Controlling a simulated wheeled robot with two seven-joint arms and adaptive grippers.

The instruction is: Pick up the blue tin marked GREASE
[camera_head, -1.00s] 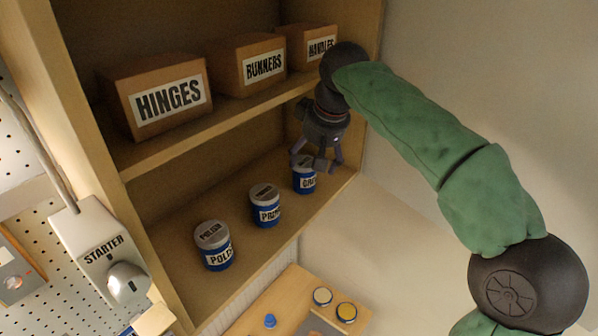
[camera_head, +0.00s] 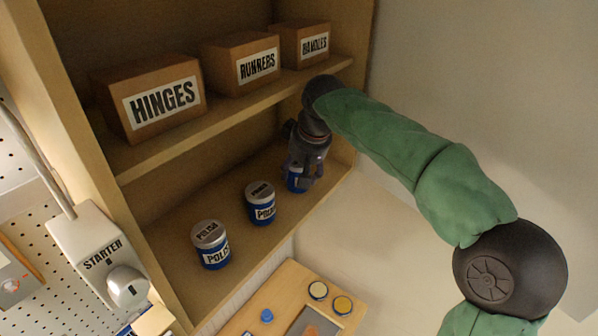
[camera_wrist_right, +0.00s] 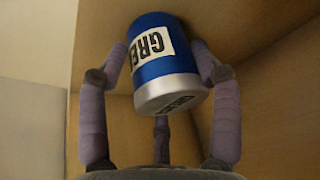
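The blue GREASE tin (camera_head: 294,183) stands at the right end of the lower shelf, mostly hidden by my right gripper (camera_head: 302,178) in the head view. In the right wrist view the tin (camera_wrist_right: 166,62) shows its blue side, part of its white label and its silver lid, which faces the palm. The fingers of my right gripper (camera_wrist_right: 160,62) are around the tin, one on each side and a third behind it. They look open; whether any finger touches the tin is not clear. My left gripper is not in view.
A blue PRIMER tin (camera_head: 261,205) and a POLISH tin (camera_head: 211,246) stand left of it on the same shelf. The cabinet's right wall is close to my gripper.

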